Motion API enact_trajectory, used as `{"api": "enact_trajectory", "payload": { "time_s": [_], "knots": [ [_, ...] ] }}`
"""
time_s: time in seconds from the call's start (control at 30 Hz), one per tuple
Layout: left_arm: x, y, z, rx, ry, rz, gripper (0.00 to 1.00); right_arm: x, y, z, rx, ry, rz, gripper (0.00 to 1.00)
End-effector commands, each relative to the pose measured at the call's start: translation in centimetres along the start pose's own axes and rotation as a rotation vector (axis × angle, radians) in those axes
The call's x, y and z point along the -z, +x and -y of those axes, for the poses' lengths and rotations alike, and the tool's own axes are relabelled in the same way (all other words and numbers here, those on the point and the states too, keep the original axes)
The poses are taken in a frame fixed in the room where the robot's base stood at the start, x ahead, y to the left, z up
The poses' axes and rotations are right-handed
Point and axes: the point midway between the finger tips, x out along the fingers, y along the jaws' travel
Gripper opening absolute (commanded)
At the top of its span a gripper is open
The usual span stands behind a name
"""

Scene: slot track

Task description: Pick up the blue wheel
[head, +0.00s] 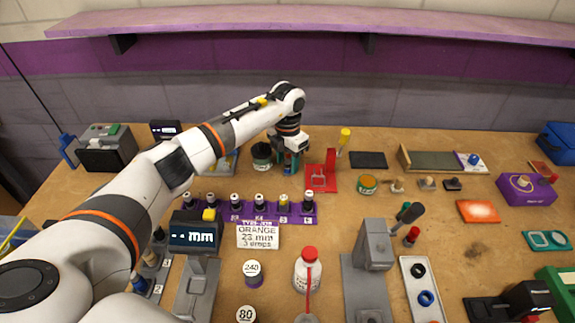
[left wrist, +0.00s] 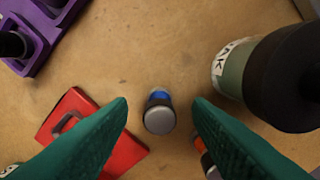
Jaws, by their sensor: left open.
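My left gripper (head: 291,165) points down at the back of the bench, between a dark jar and a red stand. In the left wrist view its two green fingers (left wrist: 160,108) are spread wide with nothing gripped. A small upright piece with a round grey top and a blue band (left wrist: 158,97) shows between the fingertips, apart from both. I cannot tell whether it is the blue wheel. A blue ring (head: 426,298) lies on a white tray (head: 408,299) at the front right, far from the gripper. My right gripper is not in view.
A dark jar (head: 262,155) stands left of the gripper, and it also shows in the left wrist view (left wrist: 232,75). The red stand (head: 321,180) is close on the right. A purple rack (head: 272,212) with several knobs stands in front. Bare wood lies between them.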

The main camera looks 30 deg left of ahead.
Motion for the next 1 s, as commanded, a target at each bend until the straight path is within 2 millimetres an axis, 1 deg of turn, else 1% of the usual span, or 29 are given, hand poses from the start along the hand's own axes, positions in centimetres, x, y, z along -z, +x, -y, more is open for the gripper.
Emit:
{"api": "enact_trajectory", "payload": {
  "time_s": [0.1, 0.3, 0.33, 0.6, 0.87, 1.0],
  "knots": [
    [0.0, 0.8, -0.1, -0.001, 0.001, 0.001, 0.46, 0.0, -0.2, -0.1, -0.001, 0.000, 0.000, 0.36],
    [0.0, 0.9, 0.0, 0.000, 0.001, 0.000, 0.46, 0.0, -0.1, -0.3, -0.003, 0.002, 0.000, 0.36],
    [0.0, 0.9, 0.0, 0.000, 0.001, 0.000, 0.44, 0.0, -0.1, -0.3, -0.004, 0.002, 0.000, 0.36],
    [0.0, 0.9, 0.0, 0.000, 0.001, -0.001, 0.00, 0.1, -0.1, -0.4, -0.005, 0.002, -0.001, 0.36],
    [0.0, 0.7, 0.0, 0.000, 0.001, -0.001, 0.00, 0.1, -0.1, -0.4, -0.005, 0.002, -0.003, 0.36],
    [0.1, -0.7, 0.1, 0.002, 0.000, -0.005, 0.00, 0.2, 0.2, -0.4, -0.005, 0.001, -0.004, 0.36]
  ]
}}
